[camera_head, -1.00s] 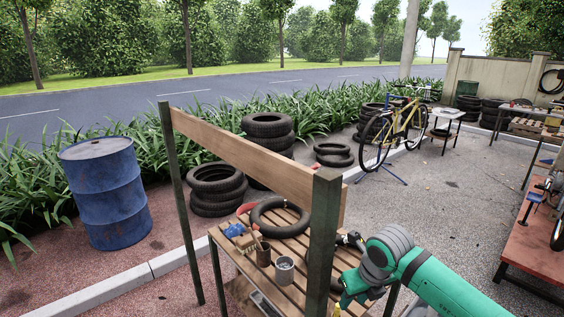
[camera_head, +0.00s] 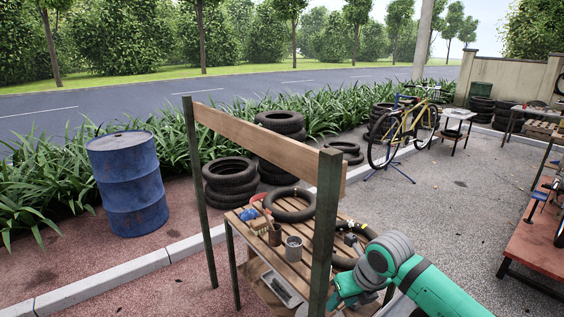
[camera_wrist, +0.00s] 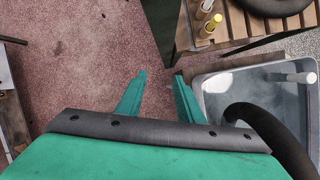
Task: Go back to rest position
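My gripper (camera_wrist: 161,75) shows in the wrist view with its two green fingers apart and nothing between them. Below the fingertips is reddish ground. In the head view my green arm comes in from the lower right, and its end is partly hidden by the dark post (camera_head: 325,225) of the slatted wooden table (camera_head: 290,252). The task names no object.
On the table are a black tyre (camera_head: 290,205), a grey cup (camera_head: 293,248) and a brown can (camera_head: 275,233). A grey tray (camera_wrist: 225,95) lies right of the fingers. A blue barrel (camera_head: 128,185) stands left; a yellow bicycle (camera_head: 405,130) stands behind on grey paving.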

